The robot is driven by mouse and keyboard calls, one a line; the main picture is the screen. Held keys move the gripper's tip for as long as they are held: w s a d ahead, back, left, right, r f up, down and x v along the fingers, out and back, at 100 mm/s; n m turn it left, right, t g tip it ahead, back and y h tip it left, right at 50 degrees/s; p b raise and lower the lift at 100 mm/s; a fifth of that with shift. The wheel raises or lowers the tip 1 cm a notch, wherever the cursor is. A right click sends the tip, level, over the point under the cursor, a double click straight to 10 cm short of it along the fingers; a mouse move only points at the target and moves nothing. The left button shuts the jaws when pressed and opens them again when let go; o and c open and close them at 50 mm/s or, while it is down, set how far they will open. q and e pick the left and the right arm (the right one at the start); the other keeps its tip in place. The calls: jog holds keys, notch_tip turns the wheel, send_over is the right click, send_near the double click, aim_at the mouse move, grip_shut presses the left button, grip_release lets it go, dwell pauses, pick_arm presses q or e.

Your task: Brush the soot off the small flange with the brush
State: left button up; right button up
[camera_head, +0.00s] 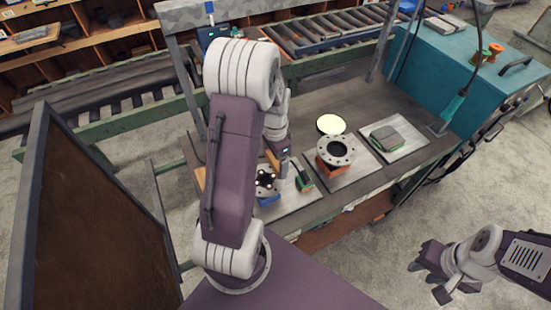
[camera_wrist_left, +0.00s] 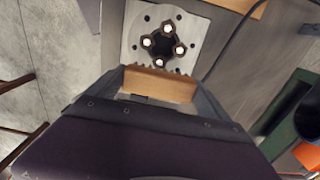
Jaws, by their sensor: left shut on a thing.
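The small flange (camera_head: 266,181) sits on a blue support (camera_head: 268,200) on a light mat, at the left of the bench. In the left wrist view the small flange (camera_wrist_left: 188,45) is pale, with a dark centre and dark patches around bright spots. My left gripper (camera_head: 283,152) is shut on the brush (camera_head: 272,160), close to the small flange. The brush's tan block (camera_wrist_left: 160,85) shows between the fingers, its jagged edge towards the flange. I cannot tell if the bristles touch it. My right gripper (camera_head: 443,281) is open and empty, over the floor at lower right.
A larger flange (camera_head: 336,149) stands on an orange support (camera_head: 328,169) to the right. A pale disc (camera_head: 331,124) lies behind it. A green and grey block (camera_head: 385,138) lies on another mat. A small green-topped block (camera_head: 304,181) is beside the small flange. A teal cabinet (camera_head: 440,75) stands right.

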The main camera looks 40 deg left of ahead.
aim_at(276, 167)
pick_arm(q)
jog(key=shift+w+d, duration=0.2)
jog(key=shift+d, duration=0.15)
pick_arm(e)
jog(key=shift+w+d+f, duration=0.15)
jog(key=shift+w+d, duration=0.05)
jog(key=shift+d, duration=0.15)
pick_arm(q)
jog(key=shift+s+a+f, duration=0.1)
jog(key=shift+a, duration=0.1)
pick_arm(e)
jog(key=shift+s+a, duration=0.1)
jog(key=shift+a, duration=0.1)
pick_arm(q)
jog(key=shift+f, duration=0.1)
pick_arm(e)
jog(key=shift+f, duration=0.1)
pick_arm(q)
jog(key=shift+d+f, duration=0.1)
jog(key=shift+f, duration=0.2)
jog(key=shift+f+b, duration=0.5)
jog(key=shift+b, duration=0.05)
jog(key=shift+f+b, duration=0.75)
jog(key=shift+f, duration=0.35)
pick_arm(e)
jog(key=shift+d+f, duration=0.1)
jog(key=shift+f, duration=1.25)
jog(key=shift+r, duration=0.1)
